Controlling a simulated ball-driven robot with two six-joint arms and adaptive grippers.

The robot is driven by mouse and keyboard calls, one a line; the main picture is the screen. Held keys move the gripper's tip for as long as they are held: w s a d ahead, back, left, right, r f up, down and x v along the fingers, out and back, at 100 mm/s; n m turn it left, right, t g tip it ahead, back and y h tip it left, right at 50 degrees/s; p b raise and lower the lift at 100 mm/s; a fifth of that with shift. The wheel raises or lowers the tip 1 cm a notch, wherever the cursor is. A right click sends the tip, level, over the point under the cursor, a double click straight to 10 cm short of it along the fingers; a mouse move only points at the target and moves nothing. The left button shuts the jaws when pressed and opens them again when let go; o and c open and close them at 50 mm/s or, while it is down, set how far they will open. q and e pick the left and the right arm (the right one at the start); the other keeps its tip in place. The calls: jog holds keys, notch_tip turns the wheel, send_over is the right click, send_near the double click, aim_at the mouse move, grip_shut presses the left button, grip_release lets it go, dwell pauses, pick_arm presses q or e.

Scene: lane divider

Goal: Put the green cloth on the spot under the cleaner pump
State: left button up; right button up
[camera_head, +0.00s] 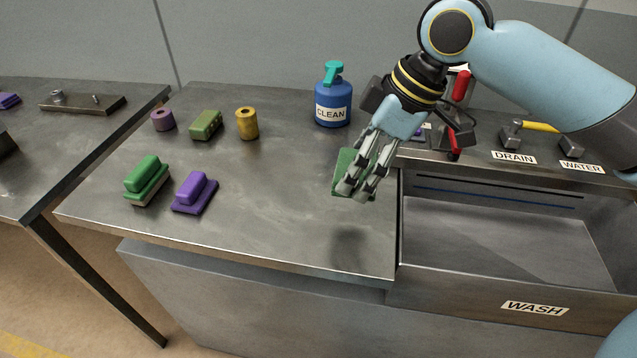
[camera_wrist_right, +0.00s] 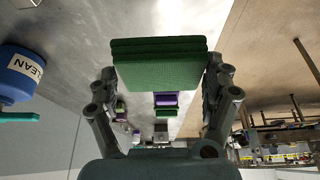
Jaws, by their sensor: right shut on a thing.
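The green cloth (camera_head: 345,168) is a folded, flat green pad, held above the steel counter. My right gripper (camera_head: 362,186) is shut on it, and a shadow lies on the counter below. In the right wrist view the cloth (camera_wrist_right: 160,65) sits between the two fingers. The cleaner pump is a blue bottle (camera_head: 332,106) marked CLEAN with a teal pump head, standing at the back of the counter, left of my right gripper. It also shows at the left edge of the right wrist view (camera_wrist_right: 20,75). No marked spot under its nozzle can be made out. My left gripper is out of view.
A green brush (camera_head: 147,180) and a purple brush (camera_head: 195,192) lie on the left of the counter (camera_head: 270,210). A green sponge (camera_head: 206,125), a yellow roll (camera_head: 247,123) and a purple roll (camera_head: 163,120) stand behind. A sink (camera_head: 500,235) is at right. The counter's front middle is clear.

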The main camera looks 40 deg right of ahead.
send_near(308, 194)
jog(key=shift+w+a+f, duration=0.6)
jog(key=shift+w+a, duration=0.15)
jog(key=shift+w, duration=0.05)
jog(key=shift+w+f, duration=0.15)
jog(key=shift+f, duration=2)
jog(key=o, duration=1)
jog(key=shift+f, duration=0.1)
